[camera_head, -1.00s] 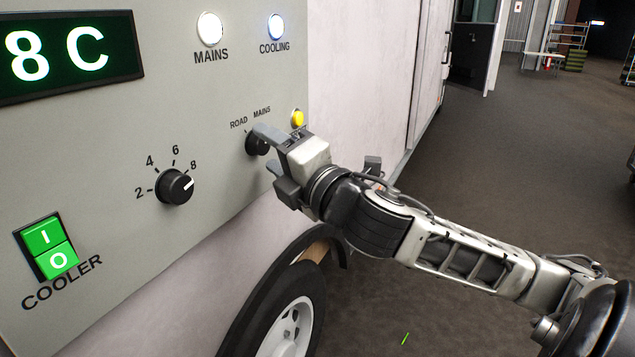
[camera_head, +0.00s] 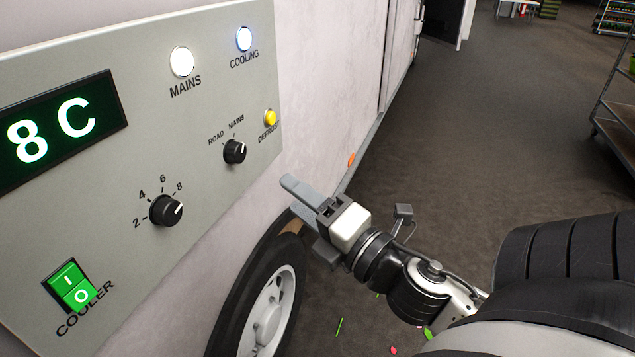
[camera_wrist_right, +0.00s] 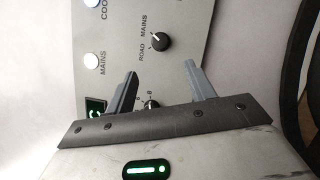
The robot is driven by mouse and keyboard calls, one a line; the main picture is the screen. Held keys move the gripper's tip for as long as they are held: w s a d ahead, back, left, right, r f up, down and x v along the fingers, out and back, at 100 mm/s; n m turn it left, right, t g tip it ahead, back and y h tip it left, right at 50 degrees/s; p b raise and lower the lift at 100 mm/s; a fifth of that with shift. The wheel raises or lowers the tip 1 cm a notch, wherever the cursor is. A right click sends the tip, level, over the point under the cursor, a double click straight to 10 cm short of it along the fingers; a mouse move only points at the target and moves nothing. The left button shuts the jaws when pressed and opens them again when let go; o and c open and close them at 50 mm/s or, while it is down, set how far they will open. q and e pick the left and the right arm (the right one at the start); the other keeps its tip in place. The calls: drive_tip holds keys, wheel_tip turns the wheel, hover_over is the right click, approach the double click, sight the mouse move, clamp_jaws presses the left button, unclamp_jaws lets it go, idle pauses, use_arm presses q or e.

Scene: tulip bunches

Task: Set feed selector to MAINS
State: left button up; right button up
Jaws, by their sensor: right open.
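The feed selector (camera_head: 234,151) is a black round knob on the grey control panel, below the ROAD and MAINS labels. Its white mark points up and right, to the MAINS side; in the wrist view the knob (camera_wrist_right: 160,41) also has its mark towards MAINS. The MAINS lamp (camera_head: 182,61) glows white. My right gripper (camera_head: 293,198) is open and empty, below and right of the selector, clear of the panel. Its two fingers (camera_wrist_right: 162,88) show apart in the wrist view with nothing between them. My left gripper is out of view.
The panel also bears a temperature knob (camera_head: 166,210), a green COOLER switch (camera_head: 71,286), a yellow button (camera_head: 270,117), a lit COOLING lamp (camera_head: 244,38) and an 8 C display (camera_head: 62,130). A wheel (camera_head: 262,310) is below. Open floor lies right; a rack (camera_head: 612,125) stands there.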

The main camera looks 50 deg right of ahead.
drive_tip(key=shift+s+f+p, duration=0.2)
drive_tip(key=shift+s+p, duration=0.15)
drive_tip(key=shift+s, duration=1.1)
